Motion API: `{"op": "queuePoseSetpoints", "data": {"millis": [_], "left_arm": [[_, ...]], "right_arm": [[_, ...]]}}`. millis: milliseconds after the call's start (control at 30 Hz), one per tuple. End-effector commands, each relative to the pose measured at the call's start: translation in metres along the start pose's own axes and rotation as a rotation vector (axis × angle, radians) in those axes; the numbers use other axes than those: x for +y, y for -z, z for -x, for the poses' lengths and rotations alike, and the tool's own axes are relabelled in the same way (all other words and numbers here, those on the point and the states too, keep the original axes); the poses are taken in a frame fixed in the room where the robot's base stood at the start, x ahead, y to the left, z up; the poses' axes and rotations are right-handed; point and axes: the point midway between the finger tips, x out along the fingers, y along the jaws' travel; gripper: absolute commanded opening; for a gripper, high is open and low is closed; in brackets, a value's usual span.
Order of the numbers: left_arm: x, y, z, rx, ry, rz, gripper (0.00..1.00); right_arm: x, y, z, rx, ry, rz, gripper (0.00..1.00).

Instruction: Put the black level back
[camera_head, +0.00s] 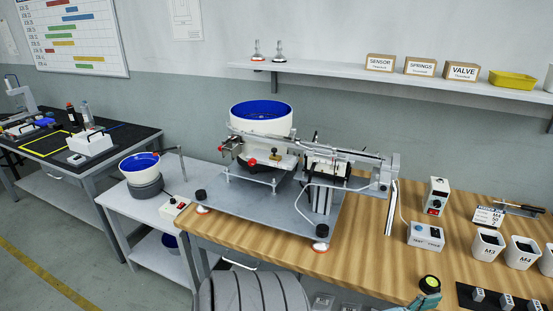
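A small round black piece with a yellow-green centre (429,283), which looks like the black level, is at the front edge of the wooden bench, low and right of centre. A teal-grey part (424,300) comes in from the bottom edge right below it and seems to touch it. This may be my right gripper, but its fingers are cut off, so I cannot tell whether it grips the piece. My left gripper is not in view.
The machine on its grey plate (250,212), with a white and blue bowl (262,118), fills the middle of the wooden bench (375,262). White bins (487,244), a control box (426,236) and a black strip (500,300) stand right. The wood left of the piece is clear.

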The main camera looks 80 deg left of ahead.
Motion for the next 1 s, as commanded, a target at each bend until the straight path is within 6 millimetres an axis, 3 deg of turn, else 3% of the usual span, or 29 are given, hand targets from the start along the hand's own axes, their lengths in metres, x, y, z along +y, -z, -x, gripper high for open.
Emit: {"op": "queuePoseSetpoints", "data": {"millis": [33, 67, 233, 367, 467, 500, 600, 700, 767, 833, 1000], "left_arm": [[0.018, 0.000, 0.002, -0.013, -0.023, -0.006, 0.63], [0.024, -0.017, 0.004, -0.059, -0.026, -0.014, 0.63], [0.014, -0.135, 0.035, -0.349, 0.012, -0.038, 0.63], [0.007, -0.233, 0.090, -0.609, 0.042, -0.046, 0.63], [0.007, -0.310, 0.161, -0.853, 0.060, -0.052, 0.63], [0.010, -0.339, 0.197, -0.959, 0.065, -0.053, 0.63], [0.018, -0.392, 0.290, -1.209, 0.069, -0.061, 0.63], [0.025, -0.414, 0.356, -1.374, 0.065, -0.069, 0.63], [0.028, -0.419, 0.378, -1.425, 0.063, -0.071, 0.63], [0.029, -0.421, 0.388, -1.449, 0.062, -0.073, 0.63], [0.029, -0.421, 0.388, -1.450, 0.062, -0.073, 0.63]], "right_arm": [[0.000, 0.000, 0.000, 0.000, 0.000, 0.000, 0.54], [0.000, 0.000, 0.000, 0.000, 0.000, 0.000, 0.54], [0.001, 0.000, 0.000, 0.000, -0.001, 0.000, 0.54], [0.001, 0.000, 0.000, 0.000, -0.001, 0.000, 0.54], [0.001, 0.000, 0.000, 0.000, -0.001, 0.000, 0.54], [0.001, 0.000, 0.000, 0.000, -0.001, 0.000, 0.54], [0.001, 0.000, 0.000, 0.000, -0.001, 0.000, 0.54], [0.001, 0.000, 0.000, 0.000, -0.001, 0.000, 0.54], [0.001, 0.000, 0.000, 0.000, -0.001, 0.000, 0.54], [0.000, 0.000, 0.000, -0.001, -0.001, 0.000, 0.54], [0.000, 0.000, 0.000, -0.001, 0.000, 0.000, 0.54]]}}
